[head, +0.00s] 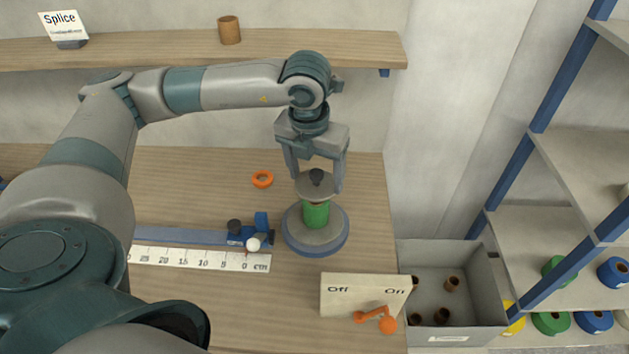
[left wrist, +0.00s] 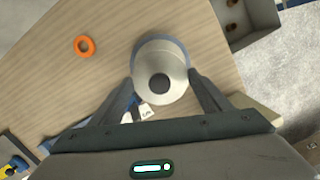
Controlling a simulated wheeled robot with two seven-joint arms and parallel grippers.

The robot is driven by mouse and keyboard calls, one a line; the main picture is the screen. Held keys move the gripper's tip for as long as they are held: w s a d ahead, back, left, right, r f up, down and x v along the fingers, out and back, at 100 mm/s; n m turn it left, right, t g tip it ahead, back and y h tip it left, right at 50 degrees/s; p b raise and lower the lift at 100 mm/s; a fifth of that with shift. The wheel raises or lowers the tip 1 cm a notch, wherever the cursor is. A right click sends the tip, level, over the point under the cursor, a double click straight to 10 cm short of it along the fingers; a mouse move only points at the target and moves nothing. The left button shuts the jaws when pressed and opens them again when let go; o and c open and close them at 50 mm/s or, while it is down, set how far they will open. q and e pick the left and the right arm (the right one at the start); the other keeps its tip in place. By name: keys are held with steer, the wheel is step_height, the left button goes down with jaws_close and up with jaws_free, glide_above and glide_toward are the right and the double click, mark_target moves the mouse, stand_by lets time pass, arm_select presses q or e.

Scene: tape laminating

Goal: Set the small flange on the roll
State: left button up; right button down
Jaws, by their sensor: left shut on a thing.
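The small flange (head: 304,188) is a grey disc with a dark knob on top. My left gripper (head: 316,184) points down and is shut on it, with one finger on each side. The flange sits level at the top of the green roll (head: 315,215); I cannot tell whether it touches the roll or is just above it. The roll stands upright on a round grey base with a blue rim (head: 289,240). In the left wrist view, the flange (left wrist: 150,93) lies between the fingers (left wrist: 160,82) and hides the roll. My right gripper is not in view.
An orange ring (head: 262,179) lies behind and left of the base. A blue slide with a ruler (head: 195,260) lies to the left. An Off/On switch box (head: 345,296) with an orange lever stands in front. A grey bin (head: 470,262) with brown cores is at the right.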

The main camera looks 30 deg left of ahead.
mark_target(315, 186)
arm_select(q)
steer(key=shift+w+a+f, duration=0.1)
steer(key=shift+a+f, duration=0.05)
steer(key=shift+a, duration=0.05)
steer(key=shift+f+p, duration=0.55)
steer(key=shift+f, duration=0.1)
step_height(315, 186, down, 3)
steer(key=shift+r+p, duration=0.2)
steer(key=shift+p, duration=0.3)
steer(key=shift+f, duration=0.15)
